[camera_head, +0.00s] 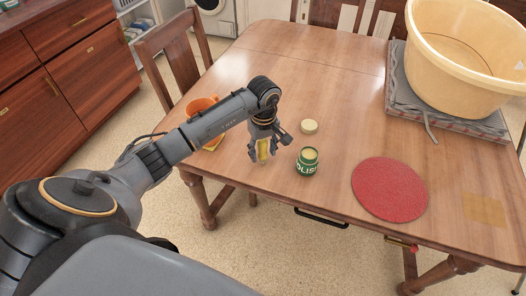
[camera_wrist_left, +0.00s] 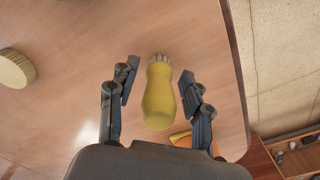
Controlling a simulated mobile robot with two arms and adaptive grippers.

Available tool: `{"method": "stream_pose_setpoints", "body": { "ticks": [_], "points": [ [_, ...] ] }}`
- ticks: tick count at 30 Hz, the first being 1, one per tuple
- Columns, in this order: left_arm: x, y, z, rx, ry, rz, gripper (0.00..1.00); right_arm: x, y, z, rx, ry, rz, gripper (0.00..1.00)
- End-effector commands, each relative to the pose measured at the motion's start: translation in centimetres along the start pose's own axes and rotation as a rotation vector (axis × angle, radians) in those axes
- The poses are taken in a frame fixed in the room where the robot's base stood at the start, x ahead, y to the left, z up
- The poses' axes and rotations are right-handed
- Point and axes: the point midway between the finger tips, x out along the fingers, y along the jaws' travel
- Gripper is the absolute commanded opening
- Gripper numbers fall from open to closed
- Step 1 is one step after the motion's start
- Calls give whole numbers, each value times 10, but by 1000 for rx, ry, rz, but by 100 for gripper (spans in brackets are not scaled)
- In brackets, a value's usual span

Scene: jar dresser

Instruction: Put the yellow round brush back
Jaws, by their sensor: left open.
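The yellow round brush (camera_wrist_left: 159,98) lies between the two fingers of my left gripper (camera_wrist_left: 160,92) in the left wrist view, with gaps on both sides. Its pale bristly end points away from the palm. In the head view the brush (camera_head: 263,149) shows as a small yellow patch between the fingers, partly hidden. My left gripper (camera_head: 262,150) is open over the table's near edge, left of the polish jar. I cannot tell whether the brush touches the table. My right gripper is not in view.
An open green polish jar (camera_head: 307,164) stands close right of the gripper, its pale lid (camera_head: 309,126) behind it. An orange cup (camera_head: 200,104) is left, partly behind my arm. A red round mat (camera_head: 390,190) lies right. A large tub (camera_head: 465,65) fills the back right.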

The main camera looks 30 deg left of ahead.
Motion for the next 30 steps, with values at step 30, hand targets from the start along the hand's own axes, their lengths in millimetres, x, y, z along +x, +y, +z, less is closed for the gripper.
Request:
{"method": "stream_pose_setpoints", "body": {
  "ticks": [30],
  "points": [
    [-114,0,-1,-1,2,1,49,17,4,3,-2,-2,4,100]
  ]
}}
